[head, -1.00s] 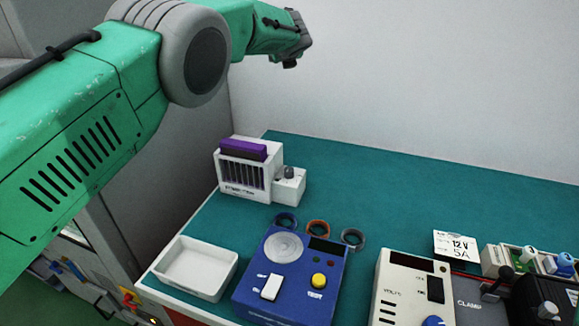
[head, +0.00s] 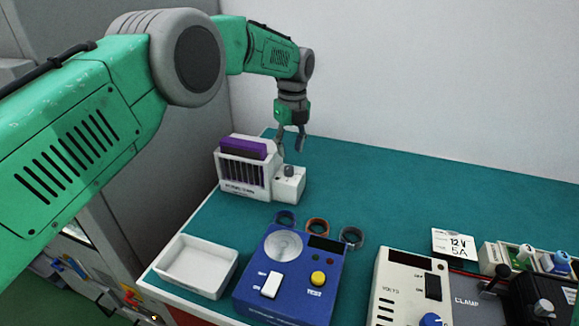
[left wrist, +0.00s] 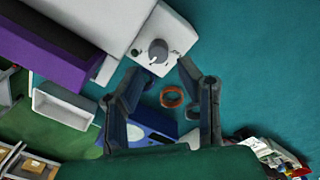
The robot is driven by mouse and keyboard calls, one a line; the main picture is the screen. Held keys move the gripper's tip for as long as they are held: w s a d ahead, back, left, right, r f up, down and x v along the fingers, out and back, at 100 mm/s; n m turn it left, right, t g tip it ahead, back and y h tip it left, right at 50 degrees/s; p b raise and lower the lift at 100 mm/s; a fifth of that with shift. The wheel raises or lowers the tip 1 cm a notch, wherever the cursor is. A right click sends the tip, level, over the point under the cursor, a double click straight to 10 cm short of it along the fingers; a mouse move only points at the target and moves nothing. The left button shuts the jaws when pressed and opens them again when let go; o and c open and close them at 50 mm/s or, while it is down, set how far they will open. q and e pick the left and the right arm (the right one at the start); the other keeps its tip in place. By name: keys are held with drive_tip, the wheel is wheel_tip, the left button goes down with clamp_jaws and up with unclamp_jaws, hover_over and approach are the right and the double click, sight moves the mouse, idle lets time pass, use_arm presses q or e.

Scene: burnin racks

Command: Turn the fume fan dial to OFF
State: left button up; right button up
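The white fume fan unit (head: 243,188) stands at the far left corner of the bench. A purple block sits in its top. Its grey dial (head: 289,171) is on a small white box at the unit's right side. The dial also shows in the left wrist view (left wrist: 158,51), with a pale pointer mark; the lettering around it is too small to read. My left gripper (head: 291,149) points down above and slightly behind the dial, apart from it. In the left wrist view its fingers (left wrist: 163,72) are spread and empty, with the dial just beyond the tips. My right gripper is out of view.
A white tray (head: 160,275), a blue tester (head: 262,302) and several coloured rings are nearer the front. A beige power supply (head: 393,285) and a clamp station stand at the right. The green bench right of the fan unit is clear.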

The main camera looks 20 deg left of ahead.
sight(289, 166)
use_arm(q)
wheel_tip(289, 166, down, 6)
drive_tip(key=shift+s+a+f, duration=0.1)
drive_tip(key=shift+f, duration=0.05)
drive_tip(key=shift+c, duration=0.5)
clamp_jaws()
